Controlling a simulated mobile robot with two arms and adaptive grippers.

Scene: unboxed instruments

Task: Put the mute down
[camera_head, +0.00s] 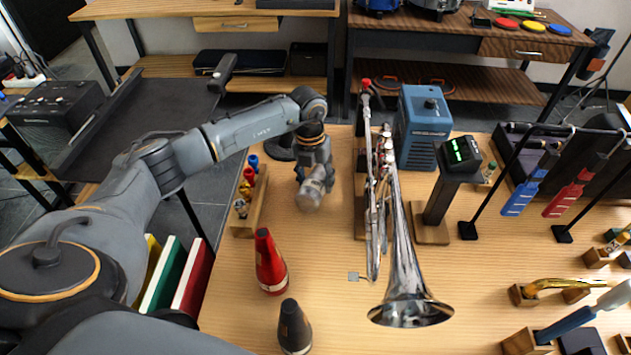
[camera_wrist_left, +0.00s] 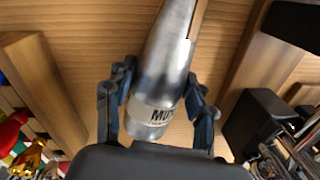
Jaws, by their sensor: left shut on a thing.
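A silver mute (camera_wrist_left: 165,75) with a pale label reading "MUT" is between the fingers of my left gripper (camera_wrist_left: 160,112). In the head view the mute (camera_head: 311,194) points down over the wooden table, left of the trumpet. My left gripper (camera_head: 312,172) is shut on it there. I cannot tell whether the mute touches the tabletop. A red mute (camera_head: 268,262) and a black mute (camera_head: 293,327) stand on the table (camera_head: 335,320) nearer to me. My right gripper is not in view.
A wooden rack with small colored pieces (camera_head: 249,203) is to the left. A blue box (camera_head: 421,128) and a tuner on a stand (camera_head: 462,154) are behind right.

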